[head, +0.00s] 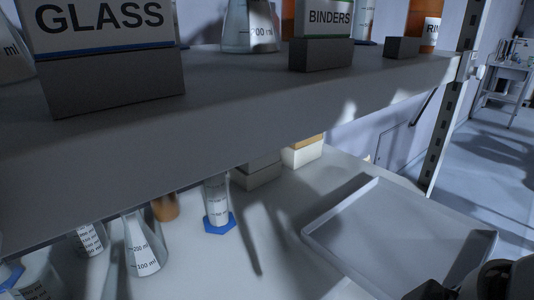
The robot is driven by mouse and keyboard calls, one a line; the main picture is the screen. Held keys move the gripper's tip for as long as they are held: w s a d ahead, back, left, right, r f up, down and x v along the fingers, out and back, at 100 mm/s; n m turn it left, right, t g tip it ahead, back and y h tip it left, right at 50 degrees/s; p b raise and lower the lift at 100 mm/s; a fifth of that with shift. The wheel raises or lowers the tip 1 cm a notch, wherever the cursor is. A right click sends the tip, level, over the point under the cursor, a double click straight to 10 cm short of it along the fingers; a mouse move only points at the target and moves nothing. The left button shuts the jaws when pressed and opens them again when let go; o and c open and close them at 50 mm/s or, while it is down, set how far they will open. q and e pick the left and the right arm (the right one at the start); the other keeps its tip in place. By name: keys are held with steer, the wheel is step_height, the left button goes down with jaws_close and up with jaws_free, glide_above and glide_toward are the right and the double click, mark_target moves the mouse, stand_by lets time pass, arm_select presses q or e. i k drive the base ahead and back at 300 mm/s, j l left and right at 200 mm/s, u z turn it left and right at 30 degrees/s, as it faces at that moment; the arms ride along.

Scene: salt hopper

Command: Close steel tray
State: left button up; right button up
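A shallow grey tray (395,232) with a low raised rim lies on the white lower surface at the lower right of the head view. Its inside looks empty. Its near right corner is partly hidden by dark, rounded parts at the bottom right edge, which look like my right arm or gripper (478,283). They overlap the tray in the picture; I cannot tell if they touch it. Its fingers cannot be made out. My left gripper is not in view.
A thick grey shelf (250,105) crosses above, carrying GLASS (100,18) and BINDERS (328,22) signs and glassware. Below it stand a blue-based cylinder (217,203), a conical flask (143,250) and other glassware. A slotted metal upright (447,125) stands behind the tray.

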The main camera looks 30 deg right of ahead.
mark_target(389, 239)
steer(key=z, duration=0.45)
steer(key=l+z, duration=0.1)
steer(key=z, duration=0.85)
steer(key=l+z, duration=0.1)
steer(key=z, duration=0.8)
steer(key=i, duration=0.05)
